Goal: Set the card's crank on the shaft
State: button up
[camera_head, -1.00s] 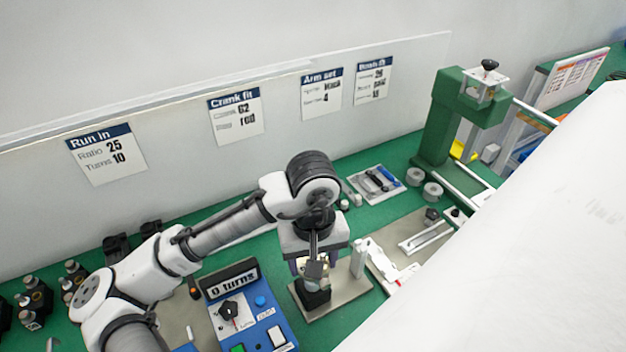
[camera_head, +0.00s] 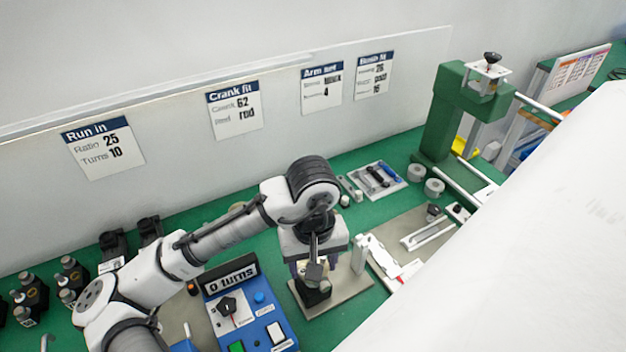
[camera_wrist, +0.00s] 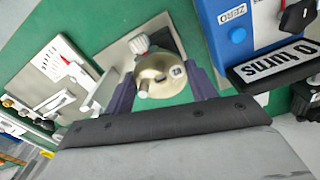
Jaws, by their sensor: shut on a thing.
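My gripper (camera_wrist: 160,78) is shut on a round brass crank disc (camera_wrist: 158,68), with one dark purple finger on each side of it. The disc carries a short pale pin off its centre and a small marked label; the marking is too small to read. In the head view my gripper (camera_head: 312,272) points down over a grey base plate (camera_head: 345,297) with a dark block (camera_head: 317,294) on it. The shaft cannot be made out clearly, so I cannot tell whether the disc touches it.
A blue counter box (camera_head: 247,312) reading "0 turns" stands close on the left. A white upright piece (camera_head: 359,254) stands just right of my gripper. A tray of tools (camera_head: 377,180) and a green press (camera_head: 440,120) are behind on the right.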

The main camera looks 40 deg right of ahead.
jog(key=shift+f, duration=0.35)
dwell(0.5)
jog(key=o, duration=1.1)
jog(key=shift+r, duration=0.15)
notch_tip(320, 180, up, 14)
jog(key=shift+f+p, duration=0.2)
jog(key=shift+p, duration=0.1)
